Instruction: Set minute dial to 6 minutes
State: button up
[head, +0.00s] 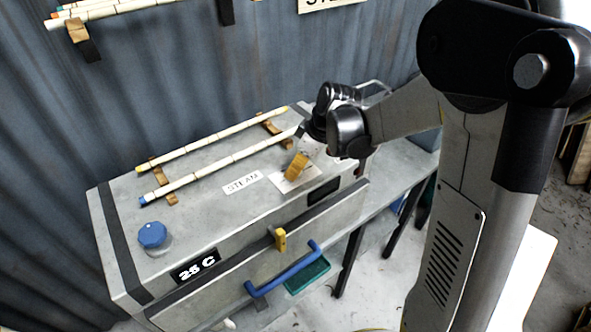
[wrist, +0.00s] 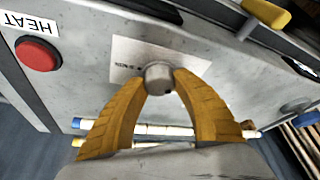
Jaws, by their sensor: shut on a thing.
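The minute dial is a small grey round knob (wrist: 158,76) on a pale label plate (wrist: 195,65), which also shows in the head view (head: 284,187), on top of the grey steam box (head: 205,215). My gripper (head: 295,168) points down at the dial. In the wrist view its two ribbed yellow fingers (wrist: 158,82) close on the knob from both sides. The knob is hidden behind the fingers in the head view. Small dark marks show on the plate left of the knob, but they are too small to read. A dark display (head: 324,191) near the dial shows no readable digits.
Two rattan poles (head: 220,170) lie on wooden rests along the back of the box. A blue knob (head: 152,235), a "25 C" display (head: 195,266), a yellow latch (head: 280,238) and a blue handle (head: 285,270) are nearby. The wrist view shows a red button (wrist: 38,54) beside a HEAT label.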

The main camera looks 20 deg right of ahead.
jog(key=m+h, duration=0.1)
jog(key=m, duration=0.1)
jog(key=m+t+b, duration=0.1)
jog(key=m, duration=0.2)
jog(key=shift+a+f+m+h+b, duration=0.1)
jog(key=shift+m+h+b, duration=0.2)
jog(key=shift+h, duration=0.1)
jog(key=m+h+b, duration=0.1)
jog(key=m+h, duration=0.1)
jog(key=m, duration=0.3)
jog(key=m+h, duration=0.1)
jog(key=m, duration=0.2)
jog(key=m+h+b, duration=0.1)
jog(key=m, duration=0.1)
jog(key=shift+m, duration=0.4)
jog(key=shift+m+g+h+b, duration=0.6)
jog(key=shift+m+g, duration=0.2)
jog(key=shift+m, duration=1.4)
jog(key=o, duration=1.2)
